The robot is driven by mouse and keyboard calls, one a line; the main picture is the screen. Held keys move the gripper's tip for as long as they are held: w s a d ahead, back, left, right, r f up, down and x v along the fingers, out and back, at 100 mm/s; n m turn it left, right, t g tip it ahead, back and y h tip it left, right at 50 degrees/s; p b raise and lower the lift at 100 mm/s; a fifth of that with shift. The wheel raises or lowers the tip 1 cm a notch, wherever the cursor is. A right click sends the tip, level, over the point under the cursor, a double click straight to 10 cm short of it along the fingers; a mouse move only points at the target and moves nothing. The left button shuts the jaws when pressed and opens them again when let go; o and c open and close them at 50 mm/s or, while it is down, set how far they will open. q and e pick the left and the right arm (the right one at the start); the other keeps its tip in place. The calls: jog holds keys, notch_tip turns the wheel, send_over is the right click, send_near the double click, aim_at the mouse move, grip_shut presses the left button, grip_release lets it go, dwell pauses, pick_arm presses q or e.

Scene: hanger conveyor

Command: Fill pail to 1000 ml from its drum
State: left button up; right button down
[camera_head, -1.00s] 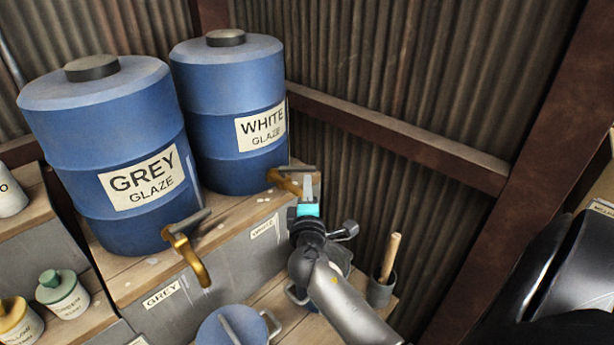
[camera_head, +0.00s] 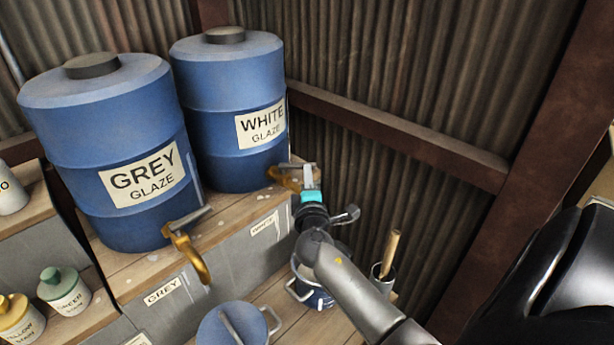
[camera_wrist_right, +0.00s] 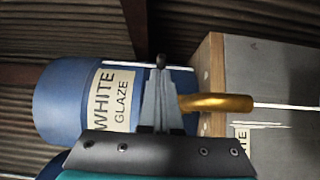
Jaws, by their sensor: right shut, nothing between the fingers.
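The blue white-glaze drum (camera_head: 212,120) stands on a wooden shelf with a brass tap (camera_head: 283,179) and grey lever (camera_head: 291,165). A small blue pail (camera_head: 316,297) with pale handles stands below this tap, partly hidden by my right arm; its fill level cannot be read. My right gripper (camera_head: 308,174) is shut and empty at the lever's outer end; I cannot tell if it touches. In the right wrist view, the closed fingers (camera_wrist_right: 161,90) appear in front of the drum (camera_wrist_right: 65,105), beside the brass tap (camera_wrist_right: 218,103). My left gripper is not in view.
The grey-glaze drum (camera_head: 105,140) stands left, its brass tap (camera_head: 190,256) jutting forward. A blue-topped container (camera_head: 232,326) is at the front. A holder (camera_head: 382,280) with a wooden-handled tool stands right of the pail. Small jars (camera_head: 64,290) sit at lower left. A corrugated wall closes the back.

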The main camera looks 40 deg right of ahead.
aim_at(312, 164)
jog(key=shift+d, duration=0.2)
jog(key=shift+w+d+n+t+y+b, duration=0.2)
jog(key=shift+d+n+t+y+b, duration=0.25)
jog(key=shift+n+y, duration=0.45)
jog(key=shift+w+d+n+t+y+b, duration=0.25)
jog(key=shift+n+t+y, duration=0.3)
jog(key=shift+y, duration=0.6)
jog(key=shift+w+d+n+t+y+b, duration=0.15)
jog(key=shift+d+n+t+y+b, duration=0.3)
jog(key=shift+n+y, duration=0.45)
jog(key=y, duration=0.1)
jog(key=n+y, duration=0.1)
jog(key=y, duration=0.1)
jog(key=n+y+b, duration=0.1)
jog(key=shift+w+d+t, duration=0.25)
jog(key=shift+d+t, duration=0.05)
jog(key=shift+t, duration=0.05)
jog(key=shift+w+n+y+b, duration=0.25)
jog(key=shift+w+b, duration=0.05)
jog(key=shift+b, duration=0.05)
jog(key=shift+w+d, duration=0.4)
jog(key=shift+w, duration=0.05)
